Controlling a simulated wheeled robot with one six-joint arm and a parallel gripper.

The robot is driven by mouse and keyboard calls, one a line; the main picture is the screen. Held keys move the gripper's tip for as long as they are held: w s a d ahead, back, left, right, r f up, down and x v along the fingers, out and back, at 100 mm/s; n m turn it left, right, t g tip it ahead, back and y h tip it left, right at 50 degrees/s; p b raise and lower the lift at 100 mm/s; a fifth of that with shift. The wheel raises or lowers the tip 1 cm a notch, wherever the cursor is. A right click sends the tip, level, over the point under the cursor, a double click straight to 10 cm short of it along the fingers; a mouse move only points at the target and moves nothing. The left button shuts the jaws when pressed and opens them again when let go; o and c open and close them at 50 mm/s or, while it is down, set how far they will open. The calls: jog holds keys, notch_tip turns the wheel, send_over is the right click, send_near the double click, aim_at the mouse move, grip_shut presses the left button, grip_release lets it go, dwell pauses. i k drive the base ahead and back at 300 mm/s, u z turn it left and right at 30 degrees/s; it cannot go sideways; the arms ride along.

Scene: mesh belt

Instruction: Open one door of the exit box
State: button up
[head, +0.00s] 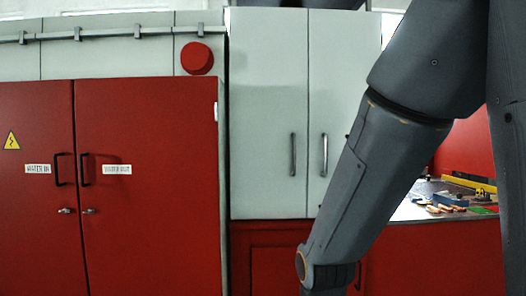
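A light grey box with two tall doors stands in the middle, its left door (268,110) and right door (343,80) both closed. Dark vertical handles, one on the left door (292,154) and one on the right door (324,155), flank the centre seam. To the left is a red cabinet with two closed doors, left (35,240) and right (150,230). I cannot tell for certain which is the exit box. My arm comes down from the upper right and covers the grey right door's lower right part. My gripper is out of view below.
A worktop (408,211) with small loose items and a blue object (450,199) is at the right behind my arm. A red lower front (268,262) lies under the grey doors. A pipe (110,33) runs along the top left, above a red disc (197,58).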

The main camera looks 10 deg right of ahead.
aim_at(268, 57)
jog(key=u, duration=0.05)
jog(key=i, duration=0.6)
jog(key=z, duration=0.8)
jog(key=i, duration=0.55)
jog(key=z, duration=0.6)
